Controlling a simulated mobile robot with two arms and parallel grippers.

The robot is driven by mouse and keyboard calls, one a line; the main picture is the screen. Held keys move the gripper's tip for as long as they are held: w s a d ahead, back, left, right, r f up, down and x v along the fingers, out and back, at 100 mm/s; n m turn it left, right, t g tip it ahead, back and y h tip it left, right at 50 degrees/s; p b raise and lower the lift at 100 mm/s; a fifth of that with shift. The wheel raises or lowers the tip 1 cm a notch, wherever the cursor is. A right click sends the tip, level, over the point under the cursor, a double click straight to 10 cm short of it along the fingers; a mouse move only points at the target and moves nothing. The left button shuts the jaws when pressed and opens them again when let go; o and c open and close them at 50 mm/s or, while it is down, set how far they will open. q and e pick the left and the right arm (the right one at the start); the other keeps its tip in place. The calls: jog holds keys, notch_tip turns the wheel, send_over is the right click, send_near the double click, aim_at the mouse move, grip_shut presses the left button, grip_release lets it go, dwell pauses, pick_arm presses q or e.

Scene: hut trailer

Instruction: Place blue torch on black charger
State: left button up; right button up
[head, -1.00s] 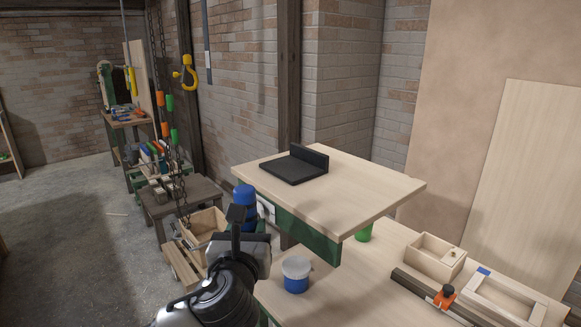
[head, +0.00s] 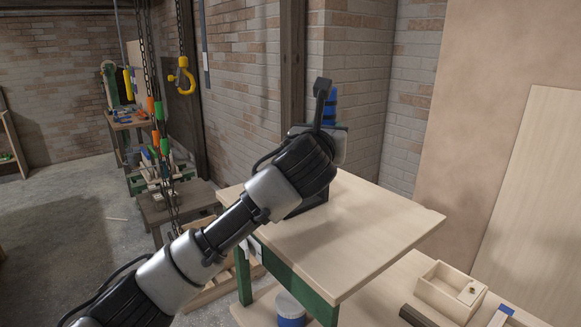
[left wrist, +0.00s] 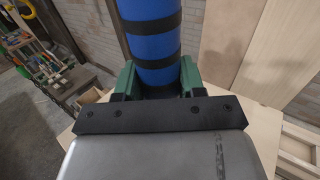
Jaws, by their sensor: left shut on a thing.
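The blue torch (head: 330,108) stands roughly upright in my left gripper (head: 328,126), above the wooden tabletop. In the left wrist view, the torch (left wrist: 152,45) is blue with black bands, and the green fingers of my left gripper (left wrist: 156,78) are shut on it from both sides. The black charger (head: 314,204) lies on the tabletop, mostly hidden behind my left arm; only a dark edge shows below the wrist. The gap between torch and charger cannot be judged. My right gripper is not in view.
The raised wooden tabletop (head: 375,225) is clear to the right. A blue tub with a pale lid (head: 290,308) and a wooden box (head: 448,288) stand lower down. A brick wall (head: 355,75) rises behind. Chains and a yellow hook (head: 183,77) hang at the left.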

pick_arm(q)
jog(key=w+a+f+p, duration=0.1)
jog(key=a+f, duration=0.1)
jog(key=w+a+f, duration=0.1)
jog(key=a+f, duration=0.1)
jog(key=f, duration=0.1)
jog(key=w+a+f+p, duration=0.1)
jog(key=a+f, duration=0.1)
jog(key=f, duration=0.1)
jog(key=shift+w+f+p, duration=0.15)
jog(key=shift+w+p, duration=0.2)
jog(key=shift+w, duration=0.05)
jog(key=shift+a+f, duration=0.1)
jog(key=shift+f, duration=0.05)
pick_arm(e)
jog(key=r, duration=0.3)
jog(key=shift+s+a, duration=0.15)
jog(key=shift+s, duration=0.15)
pick_arm(q)
jog(key=o, duration=1.1)
jog(key=shift+f, duration=0.15)
